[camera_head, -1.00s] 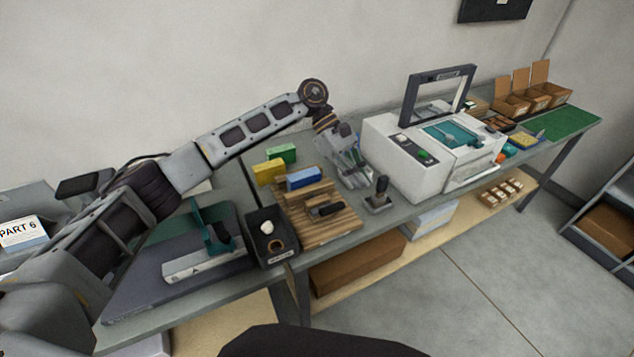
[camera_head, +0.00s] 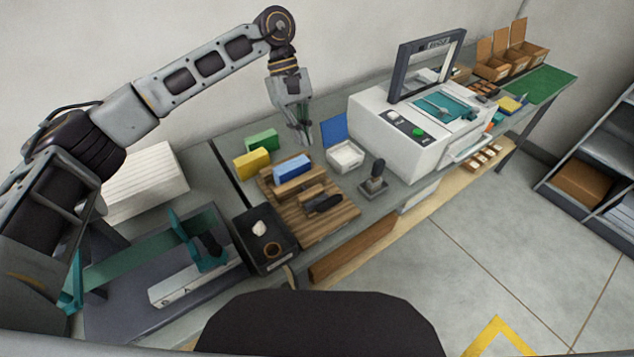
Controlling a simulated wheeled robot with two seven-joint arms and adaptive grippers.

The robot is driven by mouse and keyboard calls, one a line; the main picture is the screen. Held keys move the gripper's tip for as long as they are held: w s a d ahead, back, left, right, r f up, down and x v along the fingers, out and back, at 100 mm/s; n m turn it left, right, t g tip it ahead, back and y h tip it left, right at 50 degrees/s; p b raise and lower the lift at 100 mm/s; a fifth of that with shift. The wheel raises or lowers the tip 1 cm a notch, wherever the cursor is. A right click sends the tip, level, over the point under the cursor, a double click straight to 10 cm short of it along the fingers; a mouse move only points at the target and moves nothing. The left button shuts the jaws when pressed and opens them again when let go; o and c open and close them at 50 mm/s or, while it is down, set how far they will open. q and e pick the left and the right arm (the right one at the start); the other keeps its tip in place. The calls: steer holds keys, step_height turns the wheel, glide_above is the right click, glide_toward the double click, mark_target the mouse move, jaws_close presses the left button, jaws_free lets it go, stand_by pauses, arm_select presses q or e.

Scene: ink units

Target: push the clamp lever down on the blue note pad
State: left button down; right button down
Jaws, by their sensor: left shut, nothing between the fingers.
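A blue block (camera_head: 293,172), which looks like the blue note pad, lies on a slatted wooden board (camera_head: 335,220). I cannot tell for sure which part is the clamp lever. A dark handle (camera_head: 323,204) lies on the board in front of the blue block. An upright teal lever-like part (camera_head: 187,236) stands on the grey device at the left. My left gripper (camera_head: 304,138) is shut and empty, pointing down behind the board, above and beyond the blue block, apart from it. My right gripper is not in view.
Yellow (camera_head: 251,163) and green (camera_head: 262,140) blocks stand behind the board. A black tray (camera_head: 259,247) is left. A white machine (camera_head: 395,135) stands further right.

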mark_target(323, 203)
arm_select(q)
steer(key=shift+f, duration=0.1)
